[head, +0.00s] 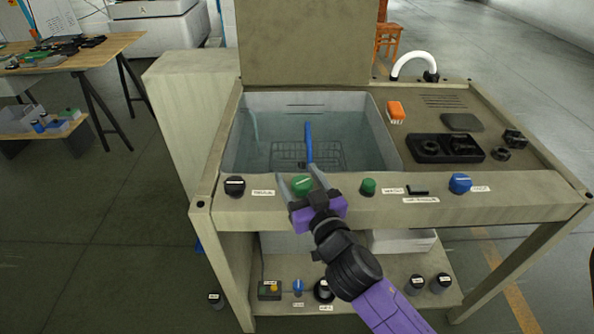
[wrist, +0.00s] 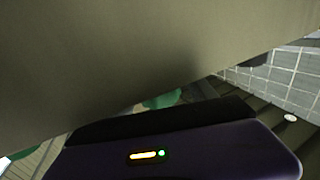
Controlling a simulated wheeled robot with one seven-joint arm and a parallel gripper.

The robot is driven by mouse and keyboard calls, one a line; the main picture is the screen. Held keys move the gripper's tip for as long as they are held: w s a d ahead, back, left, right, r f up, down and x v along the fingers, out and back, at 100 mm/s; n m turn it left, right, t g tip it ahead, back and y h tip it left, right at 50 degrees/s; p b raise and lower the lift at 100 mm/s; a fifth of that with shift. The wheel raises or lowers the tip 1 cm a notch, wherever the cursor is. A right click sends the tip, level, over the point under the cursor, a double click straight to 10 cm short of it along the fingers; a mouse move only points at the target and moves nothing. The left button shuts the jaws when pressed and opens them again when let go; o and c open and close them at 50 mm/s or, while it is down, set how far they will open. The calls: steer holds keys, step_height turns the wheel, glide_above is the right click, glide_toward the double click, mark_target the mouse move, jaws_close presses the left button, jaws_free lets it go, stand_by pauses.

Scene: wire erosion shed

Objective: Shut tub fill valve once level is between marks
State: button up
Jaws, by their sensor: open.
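The tub (head: 384,140) is set in the bench and holds clear bluish water (head: 350,140). Two short dark marks (head: 305,105) show high on its back wall; I cannot tell exactly where the waterline sits against them. A large green knob (head: 302,184) is on the bench's front panel, its label hidden or unreadable. My gripper (head: 297,174) is open, with its fingers on either side of this knob; I cannot tell if they touch it. In the wrist view a green piece (wrist: 162,100) shows partly, below the beige panel.
The panel also carries a black knob (head: 234,186), a smaller green knob (head: 368,187), a black switch (head: 418,190) and a blue knob (head: 460,183). A blue tube (head: 308,142) and a wire basket (head: 290,155) are in the tub.

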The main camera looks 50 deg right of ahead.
steer(key=shift+w+d, duration=0.25)
steer(key=shift+w, duration=0.2)
steer(key=c, duration=1.4)
steer(key=shift+f, duration=0.1)
